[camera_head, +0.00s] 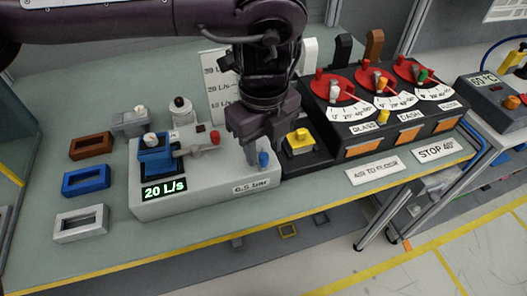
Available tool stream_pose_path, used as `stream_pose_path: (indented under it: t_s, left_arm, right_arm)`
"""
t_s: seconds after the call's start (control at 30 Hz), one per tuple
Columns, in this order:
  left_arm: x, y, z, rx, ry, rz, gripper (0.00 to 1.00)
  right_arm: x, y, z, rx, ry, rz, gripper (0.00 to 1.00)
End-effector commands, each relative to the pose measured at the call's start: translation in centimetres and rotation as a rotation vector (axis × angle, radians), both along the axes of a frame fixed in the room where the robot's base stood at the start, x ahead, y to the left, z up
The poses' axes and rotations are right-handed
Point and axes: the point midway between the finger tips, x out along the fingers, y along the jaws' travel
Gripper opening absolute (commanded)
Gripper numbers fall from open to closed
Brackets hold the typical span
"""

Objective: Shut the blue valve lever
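The blue valve (153,158) sits on the left part of a pale grey box (205,190). Its grey lever (195,151) points right along the box, with a red knob (215,137) at its far end. A green display on the box reads 20 L/s. My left gripper (265,155) comes down from above over the right end of the box, right of the lever and apart from it. Its dark fingers look spread, with nothing visibly held. A small blue knob (264,160) shows by the fingertips. My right gripper is not in view.
Brown (91,146), blue (86,180) and white (81,223) frames lie left of the box. A yellow button (299,137) and a black gauge panel (385,110) stand close on the right. The table's front strip is clear.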

Motion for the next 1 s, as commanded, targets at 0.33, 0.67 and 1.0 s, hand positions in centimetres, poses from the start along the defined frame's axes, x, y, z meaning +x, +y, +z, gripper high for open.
stream_pose_path:
  t_s: [0.33,0.67,1.0]
  left_arm:
    - [0.0,0.0,-2.1,0.001,-0.001,0.0,0.39]
    - [0.0,0.0,-2.1,0.001,-0.001,0.0,0.16]
    - [0.0,0.1,-2.0,0.001,-0.001,-0.008,0.0]
  right_arm:
    - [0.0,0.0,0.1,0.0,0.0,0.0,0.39]
    - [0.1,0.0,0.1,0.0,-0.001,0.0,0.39]
    - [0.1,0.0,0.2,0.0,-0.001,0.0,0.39]
